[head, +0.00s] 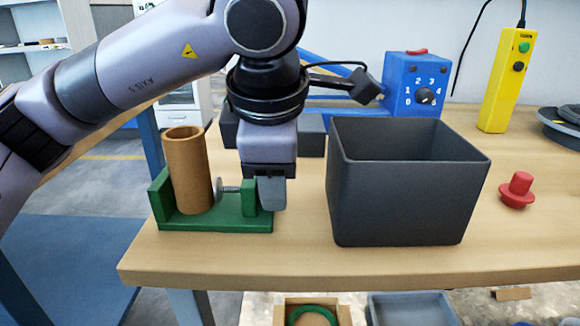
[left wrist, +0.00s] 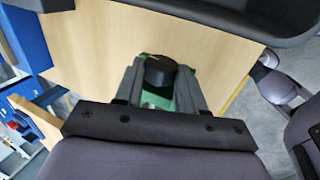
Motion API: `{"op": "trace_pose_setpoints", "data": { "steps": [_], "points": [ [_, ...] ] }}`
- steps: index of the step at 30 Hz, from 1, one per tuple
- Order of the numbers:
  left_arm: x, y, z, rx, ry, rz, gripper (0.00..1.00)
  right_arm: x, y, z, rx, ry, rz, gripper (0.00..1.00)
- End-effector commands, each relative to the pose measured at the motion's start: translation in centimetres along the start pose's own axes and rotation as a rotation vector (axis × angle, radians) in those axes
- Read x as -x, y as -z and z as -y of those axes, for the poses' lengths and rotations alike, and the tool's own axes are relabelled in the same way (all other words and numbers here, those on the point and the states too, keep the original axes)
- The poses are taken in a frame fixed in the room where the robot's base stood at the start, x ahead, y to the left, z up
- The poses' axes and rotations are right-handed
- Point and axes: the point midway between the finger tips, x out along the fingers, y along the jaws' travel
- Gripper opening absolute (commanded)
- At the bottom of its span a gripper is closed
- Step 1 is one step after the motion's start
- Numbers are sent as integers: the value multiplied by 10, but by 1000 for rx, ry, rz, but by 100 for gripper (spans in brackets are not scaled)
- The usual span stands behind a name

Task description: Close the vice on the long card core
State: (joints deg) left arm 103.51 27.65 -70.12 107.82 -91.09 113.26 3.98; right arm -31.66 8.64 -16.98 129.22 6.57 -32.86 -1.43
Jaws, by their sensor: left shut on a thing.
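The long card core (head: 188,172), a brown open tube, stands upright in the green vice (head: 215,224) at the table's left front. The vice's screw, with a grey pressing disc (head: 220,188), lies just right of the core; I cannot tell whether the disc touches it. My left gripper (head: 271,195) is at the vice's right end, pointing down. In the left wrist view its fingers (left wrist: 160,88) are shut around a dark round knob (left wrist: 160,70) over the green vice. The gripper hides the knob in the head view. My right gripper is not in view.
A dark open bin (head: 400,225) stands close to the right of my left gripper. A red knob-shaped piece (head: 517,190), a blue control box (head: 415,85) and a yellow pendant (head: 507,80) are farther right. The table's front edge (head: 300,275) is near the vice.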

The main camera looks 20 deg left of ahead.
Motion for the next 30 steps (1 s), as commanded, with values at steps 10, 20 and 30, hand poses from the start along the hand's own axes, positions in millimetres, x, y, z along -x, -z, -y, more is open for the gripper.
{"op": "trace_pose_setpoints", "data": {
  "steps": [10,20,30],
  "points": [
    [0,0,-2,-1,66,1,20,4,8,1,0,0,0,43],
    [5,0,-9,3,247,-1,20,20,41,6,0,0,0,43],
    [-2,0,-9,-1,388,1,20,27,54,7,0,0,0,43]
  ]
}}
